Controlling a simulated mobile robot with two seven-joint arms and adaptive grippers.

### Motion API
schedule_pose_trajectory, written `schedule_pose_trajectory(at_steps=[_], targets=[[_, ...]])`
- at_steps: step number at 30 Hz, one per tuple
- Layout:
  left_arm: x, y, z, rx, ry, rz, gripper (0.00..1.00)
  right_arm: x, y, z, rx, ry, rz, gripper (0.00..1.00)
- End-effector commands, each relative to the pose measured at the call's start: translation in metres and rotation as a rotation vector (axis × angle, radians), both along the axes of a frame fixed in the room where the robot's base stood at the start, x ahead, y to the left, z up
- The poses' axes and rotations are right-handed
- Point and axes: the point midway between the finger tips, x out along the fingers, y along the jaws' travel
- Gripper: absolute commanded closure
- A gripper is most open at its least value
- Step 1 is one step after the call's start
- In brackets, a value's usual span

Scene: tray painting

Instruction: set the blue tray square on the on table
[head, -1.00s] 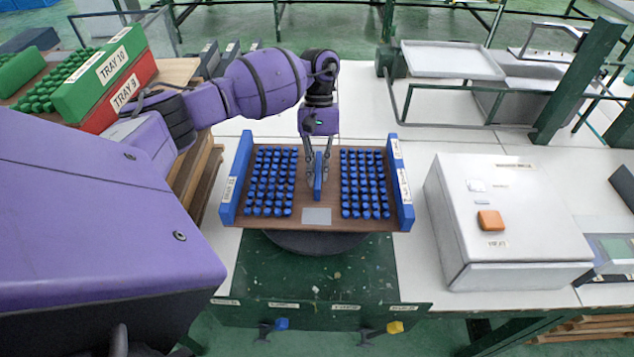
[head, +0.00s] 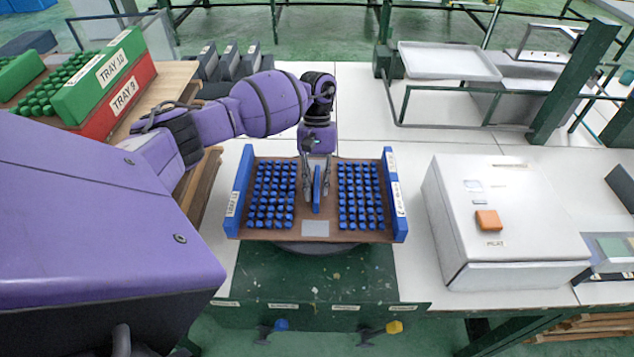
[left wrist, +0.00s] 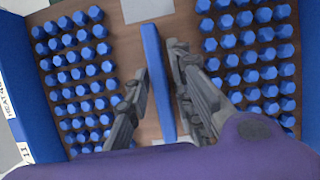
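The blue tray (head: 397,200), a brown board with blue end walls and rows of blue pegs, lies over the dark round turntable (head: 318,248). Only the turntable's front rim shows; the tray hides the rest. The tray looks level and roughly square to the green stand. My left gripper (head: 317,185) points down over the tray's middle, its fingers open on either side of the upright blue centre bar (head: 317,190). In the left wrist view the bar (left wrist: 157,75) stands between the spread fingers (left wrist: 160,75); whether one finger touches it is unclear. My right gripper is out of view.
A white box with an orange button (head: 488,220) stands right of the tray. Green tray 10 (head: 105,75) sits on red tray 9 (head: 125,98) at the left. A green stand (head: 320,285) is below the turntable.

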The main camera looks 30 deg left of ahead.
Motion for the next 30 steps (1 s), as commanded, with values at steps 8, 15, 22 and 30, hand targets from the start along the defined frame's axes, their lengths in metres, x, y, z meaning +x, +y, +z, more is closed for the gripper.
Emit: schedule_pose_trajectory(at_steps=[8,15,22,30], targets=[[0.0,0.0,0.001,0.0,-0.001,0.0,0.69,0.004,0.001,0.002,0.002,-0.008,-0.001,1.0],[0.006,0.003,0.016,0.001,-0.002,0.0,0.69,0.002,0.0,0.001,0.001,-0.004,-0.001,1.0],[0.021,0.014,0.058,0.001,0.001,0.001,0.69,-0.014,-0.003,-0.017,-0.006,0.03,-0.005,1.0],[0.036,0.022,0.102,0.0,0.001,0.0,0.69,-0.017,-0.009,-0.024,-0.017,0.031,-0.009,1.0]])
